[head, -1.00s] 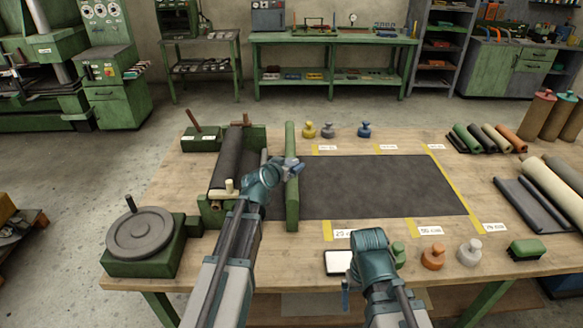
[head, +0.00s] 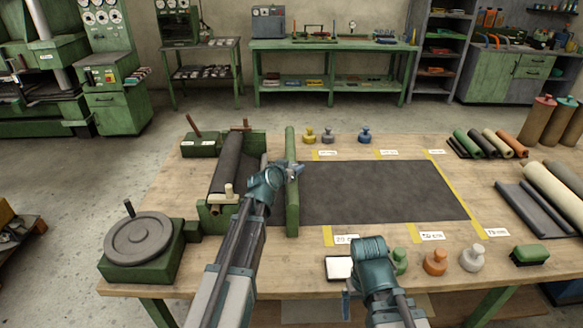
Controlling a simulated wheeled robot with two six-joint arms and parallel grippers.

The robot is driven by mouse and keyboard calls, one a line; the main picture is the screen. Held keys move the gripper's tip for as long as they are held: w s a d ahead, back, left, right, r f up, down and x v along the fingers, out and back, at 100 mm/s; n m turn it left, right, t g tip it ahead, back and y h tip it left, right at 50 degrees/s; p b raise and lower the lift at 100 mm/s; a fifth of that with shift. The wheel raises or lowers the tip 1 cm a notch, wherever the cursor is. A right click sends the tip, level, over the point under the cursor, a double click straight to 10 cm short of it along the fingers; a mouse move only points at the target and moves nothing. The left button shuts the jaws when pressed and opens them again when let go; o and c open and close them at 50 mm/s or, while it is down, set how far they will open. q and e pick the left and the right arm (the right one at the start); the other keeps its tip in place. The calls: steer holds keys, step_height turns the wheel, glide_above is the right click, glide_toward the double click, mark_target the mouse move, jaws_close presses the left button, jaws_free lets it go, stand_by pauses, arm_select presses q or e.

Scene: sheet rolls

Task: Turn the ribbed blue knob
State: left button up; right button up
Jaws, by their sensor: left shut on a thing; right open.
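I cannot make out a ribbed blue knob clearly; one may be hidden in that grip. A blue knobbed piece (head: 365,136) stands apart on the table's far side. My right gripper (head: 347,295) is open, low at the table's front edge, near a small white-faced pad (head: 340,268).
A grey handwheel (head: 137,240) on a green box is at the left, beside a dark roller (head: 228,165). Green, orange and grey knobbed pieces, including the orange one (head: 435,262), line the front edge. Rolls (head: 555,190) lie at the right. The sheet's top is clear.

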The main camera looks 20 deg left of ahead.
arm_select(q)
steer(key=c, duration=0.4)
steer(key=shift+o, duration=0.2)
steer(key=shift+w+a+m+g+h, duration=0.15)
steer(key=shift+m+g+h, duration=0.35)
steer(key=shift+m+h, duration=1.2)
steer(key=shift+m+g+h, duration=0.4)
steer(key=shift+m+h, duration=0.3)
steer(key=shift+h, duration=0.2)
steer(key=shift+s, duration=0.2)
steer(key=o, duration=1.4)
steer(key=shift+c, duration=0.2)
